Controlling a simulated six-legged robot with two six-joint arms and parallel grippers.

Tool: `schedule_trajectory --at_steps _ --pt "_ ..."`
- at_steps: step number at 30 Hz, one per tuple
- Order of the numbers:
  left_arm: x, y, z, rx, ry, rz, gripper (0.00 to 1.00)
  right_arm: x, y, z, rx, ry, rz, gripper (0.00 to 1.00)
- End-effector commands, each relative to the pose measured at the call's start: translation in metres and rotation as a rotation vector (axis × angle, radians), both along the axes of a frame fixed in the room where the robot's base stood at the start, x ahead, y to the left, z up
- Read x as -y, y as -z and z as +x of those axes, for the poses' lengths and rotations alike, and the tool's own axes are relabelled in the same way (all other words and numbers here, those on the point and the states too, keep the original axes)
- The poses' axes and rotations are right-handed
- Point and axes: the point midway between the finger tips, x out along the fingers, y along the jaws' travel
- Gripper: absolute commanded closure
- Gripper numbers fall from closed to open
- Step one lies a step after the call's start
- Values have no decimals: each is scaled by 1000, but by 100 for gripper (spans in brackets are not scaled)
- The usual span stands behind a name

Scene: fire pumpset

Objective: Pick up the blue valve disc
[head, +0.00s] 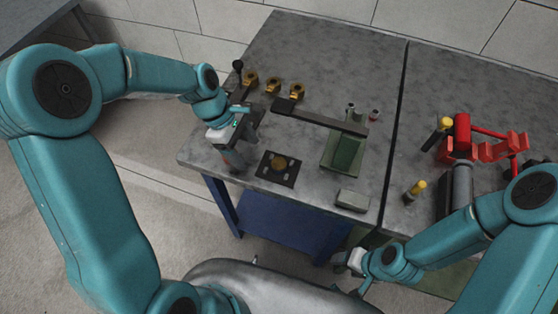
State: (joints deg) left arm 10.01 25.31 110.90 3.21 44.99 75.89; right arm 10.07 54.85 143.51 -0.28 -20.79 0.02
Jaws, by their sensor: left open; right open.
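I cannot make out a blue valve disc in the head view. A small brass round part (279,163) sits on a dark square plate (266,177) near the front left of the grey table (310,50). My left gripper (236,158) is over the table's left front edge, left of that plate. It is open, and nothing shows clearly between its fingers. My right gripper (345,268) is open, low in front of the table's front edge, and appears empty. My own arm and wrist parts hide some of each gripper.
Several brass fittings (273,85) stand at the back left. A dark long-handled tool (320,116) lies by a green bracket (343,153). A pale block (352,200) is near the front edge. Red equipment (463,135) and yellow-topped parts (416,189) stand on the right. The back middle is clear.

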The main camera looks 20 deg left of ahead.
Motion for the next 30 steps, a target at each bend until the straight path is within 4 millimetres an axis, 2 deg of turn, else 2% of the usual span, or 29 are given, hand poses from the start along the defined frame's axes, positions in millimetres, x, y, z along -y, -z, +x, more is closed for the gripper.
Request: schedule_trajectory --at_steps 3,8,17,21,27,28,30 --pt "17 -1 0 0 2 0 27 0 -3 0 0 0 0 37" --pt "27 0 1 0 2 0 27 0 -5 0 0 0 0 37" --pt "80 -1 1 -1 4 0 27 0 -15 0 0 0 0 37" --pt "83 10 0 -3 -1 0 27 0 -18 0 0 0 0 37" --pt "83 12 1 0 -1 0 27 0 -17 0 0 0 0 37" --pt "83 12 1 0 -1 0 30 0 -17 0 0 0 0 37" --pt "83 12 1 0 -1 0 53 0 -17 0 0 0 0 37"
